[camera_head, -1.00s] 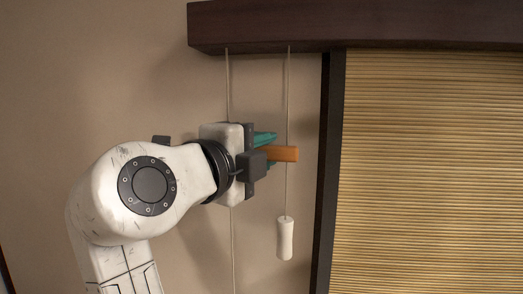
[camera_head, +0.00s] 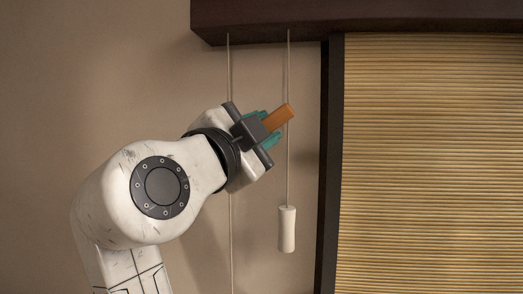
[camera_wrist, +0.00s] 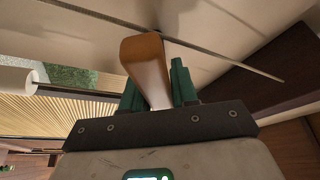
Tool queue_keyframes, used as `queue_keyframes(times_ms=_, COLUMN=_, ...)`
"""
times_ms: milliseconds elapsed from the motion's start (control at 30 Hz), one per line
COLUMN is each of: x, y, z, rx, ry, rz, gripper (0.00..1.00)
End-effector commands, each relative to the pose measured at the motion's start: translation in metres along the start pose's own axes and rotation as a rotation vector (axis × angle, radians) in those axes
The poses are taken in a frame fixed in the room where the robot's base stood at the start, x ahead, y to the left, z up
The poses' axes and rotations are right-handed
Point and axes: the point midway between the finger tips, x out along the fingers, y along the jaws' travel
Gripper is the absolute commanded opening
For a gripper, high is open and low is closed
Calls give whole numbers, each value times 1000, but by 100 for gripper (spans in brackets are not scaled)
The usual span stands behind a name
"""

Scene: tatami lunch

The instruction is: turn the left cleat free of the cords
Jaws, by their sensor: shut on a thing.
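The orange-brown cleat (camera_head: 281,117) is tilted, its visible end pointing up and right; it also shows in the wrist view (camera_wrist: 146,62). My gripper (camera_head: 262,128) is shut on it, with teal fingers on both sides; its fingers also show in the wrist view (camera_wrist: 157,88). The rest of the cleat is hidden by the gripper. A left cord (camera_head: 228,70) runs down behind my gripper. A right cord (camera_head: 289,75) hangs close by the cleat's visible end. I cannot tell whether either cord touches the cleat.
A white pull (camera_head: 287,229) hangs at the bottom of the right cord. A dark post (camera_head: 329,170) and a slatted blind (camera_head: 430,160) stand to the right. A dark beam (camera_head: 350,20) runs overhead. The wall (camera_head: 90,80) at left is bare.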

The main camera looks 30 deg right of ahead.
Motion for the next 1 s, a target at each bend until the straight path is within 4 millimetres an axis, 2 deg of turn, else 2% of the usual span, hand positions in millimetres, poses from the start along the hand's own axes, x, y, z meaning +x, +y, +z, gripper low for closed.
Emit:
queue_keyframes(times_ms=33, x=-1, y=5, z=3, rx=-39, ry=0, rz=-14, gripper=0)
queue_keyframes(times_ms=600, x=-1, y=-2, z=2, rx=-536, ry=-3, rz=-220, gripper=0)
queue_keyframes(times_ms=1000, x=-1, y=-4, z=3, rx=-802, ry=-5, rz=-330, gripper=0)
